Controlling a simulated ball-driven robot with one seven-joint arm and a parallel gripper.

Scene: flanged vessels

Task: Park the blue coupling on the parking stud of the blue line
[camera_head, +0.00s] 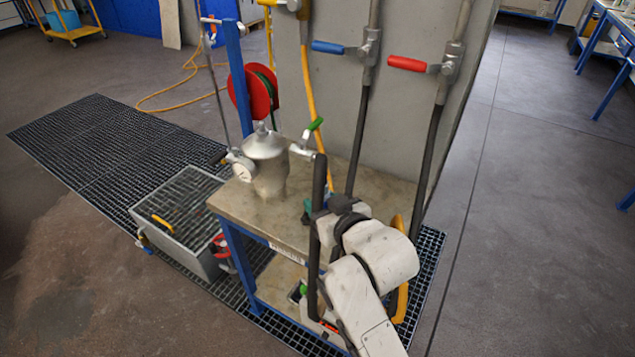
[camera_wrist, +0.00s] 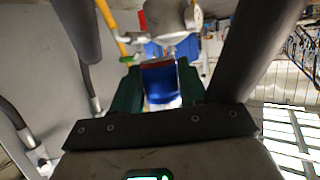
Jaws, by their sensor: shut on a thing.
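My gripper (camera_wrist: 158,85) shows in the wrist view with its two dark green fingers shut on the blue coupling (camera_wrist: 160,76). The coupling sits between the fingers, and a dark red edge shows at its far end. In the head view my wrist hides most of the gripper and the coupling; only a small green bit shows beside the bench top. The blue line's valve with its blue lever (camera_head: 327,47) is on the grey panel (camera_head: 400,120). I cannot make out the parking stud in either view.
A metal vessel (camera_head: 266,165) with a gauge (camera_head: 243,170) and a green-handled valve (camera_head: 315,124) stands on the bench (camera_head: 240,208). A red-lever valve (camera_head: 407,64), dark hoses (camera_head: 358,140) and a yellow hose (camera_head: 310,90) are close by. A grey bin (camera_head: 185,255) stands left.

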